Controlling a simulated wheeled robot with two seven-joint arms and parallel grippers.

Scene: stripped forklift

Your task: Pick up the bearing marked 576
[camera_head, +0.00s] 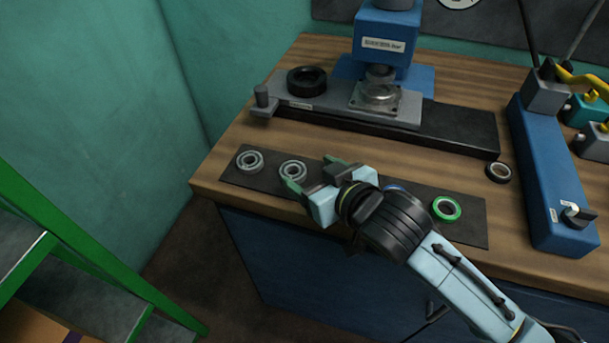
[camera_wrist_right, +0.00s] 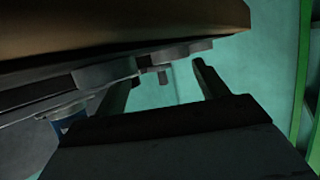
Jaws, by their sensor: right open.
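Two grey bearings lie flat on a dark mat (camera_head: 225,177) at the front left of the bench: a left one (camera_head: 241,161) and a second one (camera_head: 284,171) to its right. A green-ringed bearing (camera_head: 436,212) lies at the mat's right, and a blue-rimmed one (camera_head: 394,187) is mostly hidden behind my right arm. No 576 marking is readable. My right gripper (camera_head: 311,173) is open and low over the mat, its fingertips close to the second grey bearing. In the wrist view my right gripper (camera_wrist_right: 164,69) shows its spread fingers, with grey bearing-like discs (camera_wrist_right: 105,73) ahead. My left gripper is out of view.
A blue press (camera_head: 387,40) stands behind the mat on a dark base, with a black ring (camera_head: 304,87) on its grey plate. A dark bearing (camera_head: 490,169) and a blue fixture (camera_head: 545,160) are at the right. Green steps (camera_head: 60,262) stand at the left.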

